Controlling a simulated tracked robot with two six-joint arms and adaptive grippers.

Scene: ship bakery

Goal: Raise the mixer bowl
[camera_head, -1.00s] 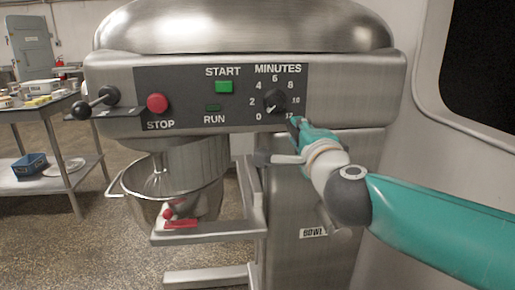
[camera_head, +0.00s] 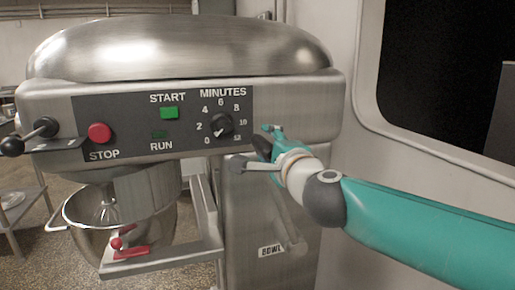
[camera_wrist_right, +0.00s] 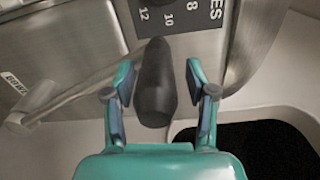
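The steel mixer bowl (camera_head: 85,232) hangs under the mixer head at lower left in the head view, with a whisk inside. The bowl lever (camera_head: 284,215), beside the "BOWL" label, rises along the mixer's right side. It also shows in the wrist view (camera_wrist_right: 75,95), with a black grip (camera_wrist_right: 155,85) at its end. My right gripper (camera_wrist_right: 160,80) is open around the grip, one finger on each side, with gaps visible. In the head view my right gripper (camera_head: 265,145) is beside the panel's lower right corner. My left gripper is not in view.
The mixer's panel (camera_head: 120,105) has a red stop button (camera_head: 99,133), a green start button (camera_head: 169,112) and a minutes dial (camera_head: 221,126). A red clamp (camera_head: 130,250) sits on the bowl's support. A black-knobbed lever (camera_head: 45,127) sticks out left. A wall with a dark window stands right.

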